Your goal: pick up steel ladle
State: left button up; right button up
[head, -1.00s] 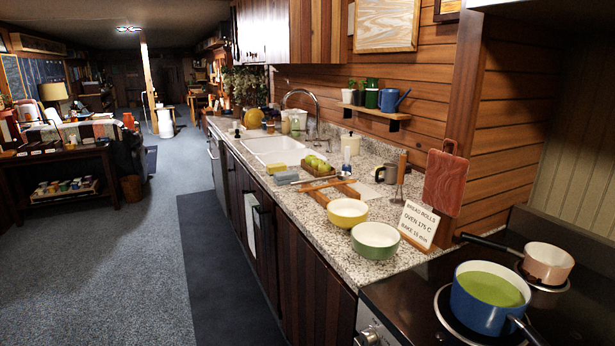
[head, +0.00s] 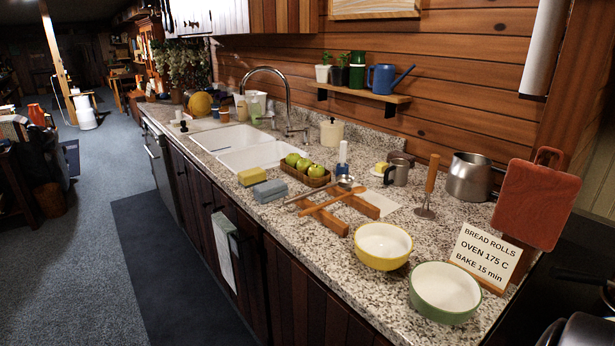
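The steel ladle (head: 345,182) lies on the counter in the head view, just in front of the basket of green apples. Its round bowl end is at the right and its thin handle runs left. It appears to rest across a wooden rack (head: 323,220), beside a wooden spoon (head: 325,203) that lies at a slant on the same rack. Neither of my grippers is in view.
A basket of green apples (head: 306,171), a blue-grey sponge (head: 270,190) and a yellow sponge (head: 262,176) sit behind the ladle. A yellow bowl (head: 383,246), a green bowl (head: 444,292) and a recipe card (head: 486,254) stand to the right. Dark mat (head: 190,270) lies along the cabinets.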

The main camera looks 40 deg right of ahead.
aim_at(343, 181)
jog(key=i, duration=1.4)
jog(key=i+z, duration=0.15)
jog(key=i, duration=0.5)
jog(key=i+j+z, duration=0.15)
jog(key=i, duration=0.45)
jog(key=z, duration=1.65)
jog(key=j, duration=0.05)
